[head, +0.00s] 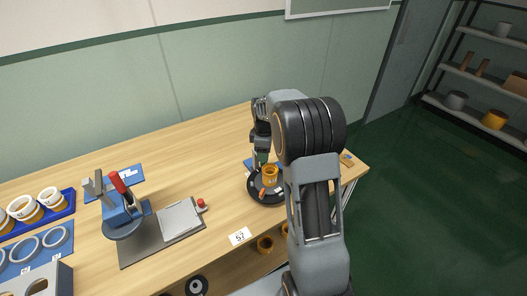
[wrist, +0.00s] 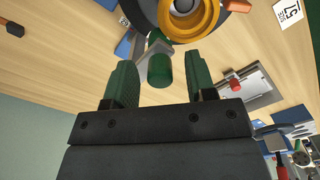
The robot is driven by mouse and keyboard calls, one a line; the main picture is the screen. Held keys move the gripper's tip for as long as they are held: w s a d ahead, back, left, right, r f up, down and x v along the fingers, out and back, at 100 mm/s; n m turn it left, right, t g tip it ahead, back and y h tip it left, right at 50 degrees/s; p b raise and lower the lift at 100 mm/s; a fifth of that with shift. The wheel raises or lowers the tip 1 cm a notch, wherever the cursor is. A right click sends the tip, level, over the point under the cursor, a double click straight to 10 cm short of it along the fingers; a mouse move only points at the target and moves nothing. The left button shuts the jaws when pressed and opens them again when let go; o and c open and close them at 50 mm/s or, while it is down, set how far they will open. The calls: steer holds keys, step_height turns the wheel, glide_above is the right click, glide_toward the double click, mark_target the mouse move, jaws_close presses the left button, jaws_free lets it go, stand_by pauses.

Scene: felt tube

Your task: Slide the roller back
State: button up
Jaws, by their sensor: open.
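A dark green cylinder (wrist: 159,71), which looks like the roller, sits on a light grey bracket (wrist: 155,45) in the wrist view. My gripper (wrist: 162,66) is open, with its green fingers on either side of the cylinder in the picture. Gaps show on both sides, and I cannot tell how deep the cylinder lies between them. An orange ringed cup (wrist: 208,18) stands on a black round base beside the bracket. In the head view the orange cup (head: 270,175) and black base (head: 262,197) show below my gripper; my arm hides part of this area.
A red-handled press (head: 122,215), a grey plate with a red knob (head: 180,217) and a blue tray of cups (head: 60,208) stand to the left. A "57" card (head: 240,236) lies at the table's front edge. The table behind is clear.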

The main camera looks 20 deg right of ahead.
jaws_close()
stand_by(0.5)
